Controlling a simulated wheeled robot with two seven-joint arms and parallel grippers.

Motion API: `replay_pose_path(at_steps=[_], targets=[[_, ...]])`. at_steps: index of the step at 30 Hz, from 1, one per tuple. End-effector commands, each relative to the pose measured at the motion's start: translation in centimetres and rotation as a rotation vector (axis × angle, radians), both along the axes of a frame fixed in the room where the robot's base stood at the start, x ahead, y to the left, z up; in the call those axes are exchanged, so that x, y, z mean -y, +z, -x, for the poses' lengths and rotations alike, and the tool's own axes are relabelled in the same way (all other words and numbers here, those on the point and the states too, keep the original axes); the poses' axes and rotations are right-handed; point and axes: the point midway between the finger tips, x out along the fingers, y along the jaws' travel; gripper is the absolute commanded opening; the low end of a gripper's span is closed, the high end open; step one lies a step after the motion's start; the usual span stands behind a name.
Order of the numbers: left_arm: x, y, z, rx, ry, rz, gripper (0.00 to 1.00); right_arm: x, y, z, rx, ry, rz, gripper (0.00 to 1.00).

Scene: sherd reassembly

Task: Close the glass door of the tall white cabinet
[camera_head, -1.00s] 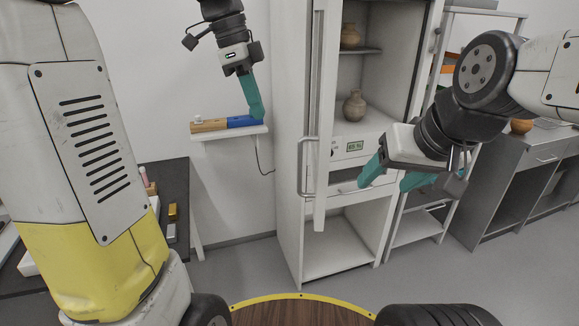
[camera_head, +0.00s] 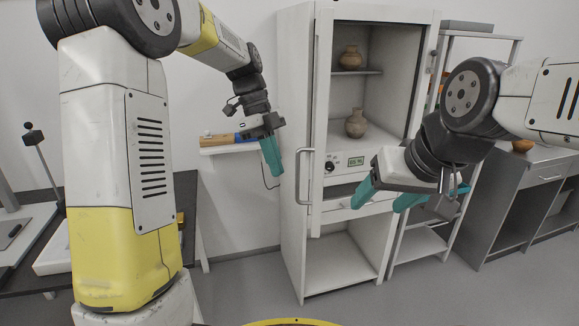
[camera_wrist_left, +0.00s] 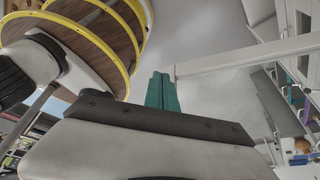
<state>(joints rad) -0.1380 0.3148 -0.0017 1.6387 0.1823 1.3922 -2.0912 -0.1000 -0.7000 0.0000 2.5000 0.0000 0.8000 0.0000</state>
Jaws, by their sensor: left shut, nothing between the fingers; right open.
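The tall white cabinet (camera_head: 291,130) stands in the middle of the head view with its inside in plain sight. Its glass door (camera_head: 319,130) stands open at the left side of the opening, seen nearly edge-on. The door's long handle (camera_head: 303,178) faces left. My left gripper (camera_head: 272,157) is shut and empty, left of the handle in the picture; no contact with the door is visible. Its teal fingers also show in the left wrist view (camera_wrist_left: 162,92). My right gripper (camera_head: 386,199) is open and empty, in front of the cabinet's right lower part.
Clay pots (camera_head: 356,123) stand inside the cabinet above a control panel (camera_head: 345,163). A small wall shelf (camera_head: 228,149) is left of the cabinet, behind my left gripper. A white rack (camera_head: 425,243) and grey desk (camera_head: 490,215) stand to the right. Open floor (camera_head: 243,270) lies at front left.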

Motion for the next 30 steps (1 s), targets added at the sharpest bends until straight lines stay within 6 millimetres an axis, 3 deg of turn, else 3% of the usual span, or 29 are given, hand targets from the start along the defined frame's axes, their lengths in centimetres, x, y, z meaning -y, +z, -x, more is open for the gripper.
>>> replay_pose_path(at_steps=[7, 23, 30], targets=[[2.7, 0.3, 1.9, 0.002, -0.002, 0.0, 0.0, 0.0, 0.0, 0.0, 0.0, 0.0, 0.0, 0.64], [3.3, 0.3, 2.2, 0.003, 0.004, 0.001, 0.0, 0.0, 0.0, 0.0, 0.0, 0.0, 0.0, 0.64], [6.2, 0.3, 2.7, 0.002, 0.064, 0.001, 0.0, 0.0, 0.0, 0.0, 0.0, 0.0, 0.0, 0.64]])
